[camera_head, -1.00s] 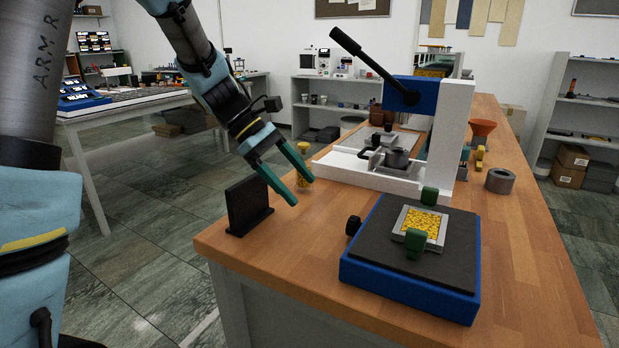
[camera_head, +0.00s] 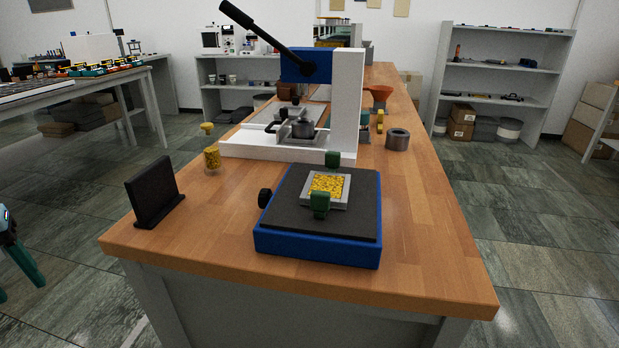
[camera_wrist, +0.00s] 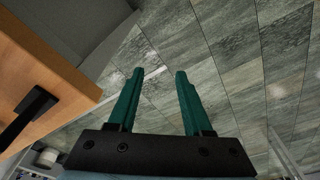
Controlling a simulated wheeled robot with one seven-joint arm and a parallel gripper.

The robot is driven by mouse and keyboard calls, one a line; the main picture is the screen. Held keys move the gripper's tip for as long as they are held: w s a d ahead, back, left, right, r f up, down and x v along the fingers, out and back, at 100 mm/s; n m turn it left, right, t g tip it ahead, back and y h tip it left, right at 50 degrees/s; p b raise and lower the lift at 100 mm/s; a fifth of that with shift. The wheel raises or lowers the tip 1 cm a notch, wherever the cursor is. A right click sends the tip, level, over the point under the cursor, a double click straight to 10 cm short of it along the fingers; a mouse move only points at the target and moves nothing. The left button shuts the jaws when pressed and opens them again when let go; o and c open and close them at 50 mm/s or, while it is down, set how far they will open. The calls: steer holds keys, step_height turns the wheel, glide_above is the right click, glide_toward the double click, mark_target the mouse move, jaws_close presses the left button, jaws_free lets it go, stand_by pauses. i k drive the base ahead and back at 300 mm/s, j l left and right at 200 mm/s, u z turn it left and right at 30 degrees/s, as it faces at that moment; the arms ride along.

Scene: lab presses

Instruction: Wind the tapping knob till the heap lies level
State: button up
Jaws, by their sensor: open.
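A tapping table with a blue base (camera_head: 316,249) and dark top stands near the bench's front edge. Its black knob (camera_head: 264,198) sticks out on the left side. My gripper (camera_wrist: 159,75) is open and empty above the floor in the wrist view. In the head view its fingers (camera_head: 20,270) show at the left edge, well away from the knob.
A black upright plate (camera_head: 154,192) stands at the bench's left front corner. A small jar of yellow grains (camera_head: 212,158) stands behind it. A white press (camera_head: 347,105) with a long black lever is behind the tapping table. A grey ring (camera_head: 397,139) lies to the right. The bench's right front (camera_head: 430,240) is clear.

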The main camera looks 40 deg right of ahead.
mark_target(265, 195)
steer(key=z, duration=1.75)
steer(key=i+j, duration=0.05)
steer(key=j, duration=0.05)
